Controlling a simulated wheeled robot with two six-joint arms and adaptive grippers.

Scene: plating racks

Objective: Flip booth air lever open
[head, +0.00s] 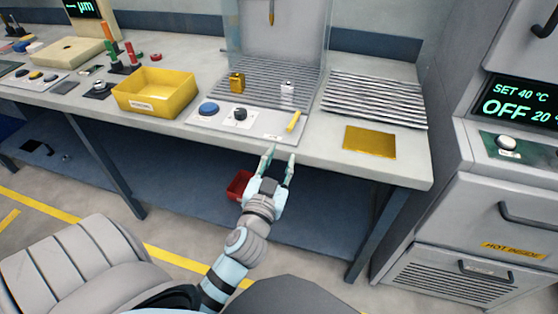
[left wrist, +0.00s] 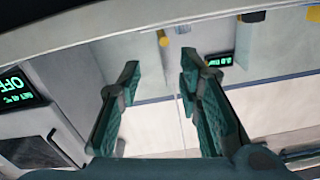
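The booth air lever (head: 294,122) is a small yellow handle on the light front panel of the spray booth, at the right end near the table's front edge. It leans up to the right. My left gripper (head: 278,155) is open and empty, just in front of and below the lever, its fingers pointing toward the table edge and apart from the lever. In the left wrist view, which looks upside down, the open fingers (left wrist: 158,85) show with a yellow stub, apparently the lever (left wrist: 163,38), beyond them. My right gripper is not in view.
A black knob (head: 240,115) and a blue button (head: 208,109) sit left of the lever. A yellow bin (head: 155,104) stands further left. A gold plate (head: 370,141) and a ribbed rack (head: 374,98) lie right. A red bin (head: 238,184) is below the table; an oven (head: 510,150) stands right.

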